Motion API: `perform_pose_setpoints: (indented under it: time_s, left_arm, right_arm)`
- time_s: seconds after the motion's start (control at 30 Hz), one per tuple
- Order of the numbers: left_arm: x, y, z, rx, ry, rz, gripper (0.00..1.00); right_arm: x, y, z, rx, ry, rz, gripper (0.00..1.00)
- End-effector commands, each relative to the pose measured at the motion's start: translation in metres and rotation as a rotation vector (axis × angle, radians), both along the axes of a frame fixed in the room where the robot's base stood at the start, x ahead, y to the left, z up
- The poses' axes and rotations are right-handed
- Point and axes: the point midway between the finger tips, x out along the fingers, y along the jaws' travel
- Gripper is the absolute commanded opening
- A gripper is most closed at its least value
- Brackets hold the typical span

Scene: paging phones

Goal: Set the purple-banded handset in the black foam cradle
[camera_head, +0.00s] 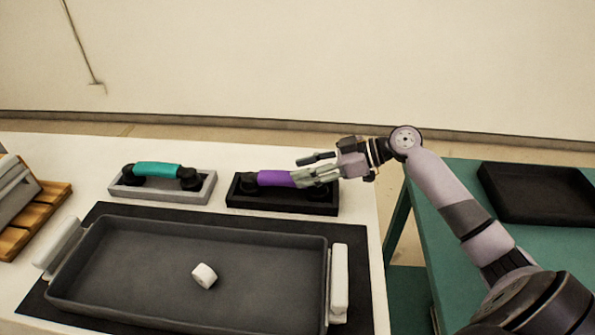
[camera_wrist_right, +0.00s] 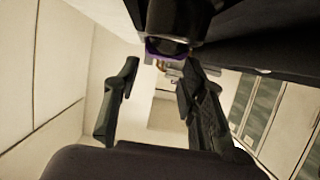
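The purple-banded handset (camera_head: 276,178) lies lengthwise in the black foam cradle (camera_head: 238,200) on the white table. Its left black end rests inside the cradle; its right end is partly hidden by my right gripper (camera_head: 312,172). My right gripper reaches in from the right, over the cradle's right half. In the right wrist view, the fingers of the right gripper (camera_wrist_right: 160,66) stand apart with nothing clearly between them. The handset's dark end and purple edge (camera_wrist_right: 152,54) show at the top there. Contact cannot be told. My left gripper is out of view.
A teal-banded handset (camera_head: 157,169) sits in a grey cradle (camera_head: 203,191) to the left. A large grey tray (camera_head: 120,270) holding a white piece (camera_head: 204,275) is in front. A green table (camera_head: 455,190) with a black tray (camera_head: 535,192) stands right, across a gap.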

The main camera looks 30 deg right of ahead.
Motion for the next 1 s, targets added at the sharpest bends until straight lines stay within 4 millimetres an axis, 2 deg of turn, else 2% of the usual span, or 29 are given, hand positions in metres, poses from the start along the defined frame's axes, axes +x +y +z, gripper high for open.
perform_pose_setpoints:
  time_s: [0.6,1.0]
  left_arm:
    - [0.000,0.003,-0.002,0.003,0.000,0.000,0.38]
    - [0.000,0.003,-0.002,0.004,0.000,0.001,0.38]
  right_arm:
    - [-0.027,-0.036,0.018,-0.001,0.002,0.000,0.38]
    - [-0.029,-0.039,0.020,-0.001,0.001,0.000,0.38]
